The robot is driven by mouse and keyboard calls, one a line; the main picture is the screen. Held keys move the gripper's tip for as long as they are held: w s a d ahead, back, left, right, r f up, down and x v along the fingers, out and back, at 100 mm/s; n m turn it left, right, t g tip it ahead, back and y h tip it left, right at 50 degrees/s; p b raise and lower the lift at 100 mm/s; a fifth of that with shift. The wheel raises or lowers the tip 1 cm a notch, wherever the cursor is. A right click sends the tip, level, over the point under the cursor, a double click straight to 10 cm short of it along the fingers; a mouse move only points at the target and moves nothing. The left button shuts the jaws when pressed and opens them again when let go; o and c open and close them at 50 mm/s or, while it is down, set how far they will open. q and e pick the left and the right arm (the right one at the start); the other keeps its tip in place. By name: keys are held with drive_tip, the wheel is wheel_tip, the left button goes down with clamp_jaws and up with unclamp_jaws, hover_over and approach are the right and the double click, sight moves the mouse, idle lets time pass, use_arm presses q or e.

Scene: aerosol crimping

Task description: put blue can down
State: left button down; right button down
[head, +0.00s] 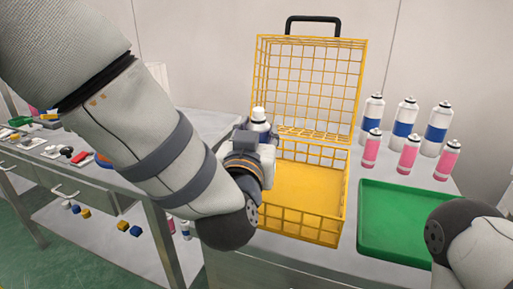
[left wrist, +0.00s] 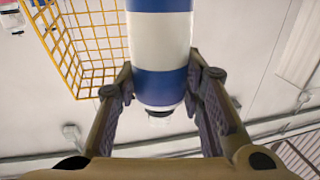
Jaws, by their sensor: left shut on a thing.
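The blue can (left wrist: 160,85) has blue and white bands and fills the middle of the left wrist view, between both fingers. Its white top (head: 259,114) shows above my left gripper (head: 256,140) in the head view; the gripper hides its body. My left gripper (left wrist: 160,78) is shut on the can. In the head view it is at the left side of the yellow wire basket (head: 300,222). Whether the can touches a surface cannot be told. My right gripper is out of view; only part of that arm shows at the lower right.
The basket's lid (head: 310,85) stands open behind it. Several blue-banded cans (head: 404,125) and pink cans (head: 409,155) stand at the back right. A green tray (head: 400,222) lies in front of them and looks empty. A side table (head: 60,165) with small parts is at left.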

use_arm(q)
drive_tip(key=shift+w+a+f, duration=0.15)
drive_tip(key=shift+a+f, duration=0.3)
drive_tip(key=f, duration=0.2)
drive_tip(key=f+b, duration=0.1)
drive_tip(key=shift+w+a+f, duration=0.15)
drive_tip(key=shift+a+f, duration=0.1)
drive_tip(key=shift+f, duration=0.15)
drive_tip(key=shift+r, duration=0.2)
drive_tip(key=shift+f, duration=0.25)
drive_tip(key=c, duration=1.1)
unclamp_jaws()
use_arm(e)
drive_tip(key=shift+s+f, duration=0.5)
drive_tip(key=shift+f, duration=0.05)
use_arm(q)
drive_tip(key=shift+r, duration=0.15)
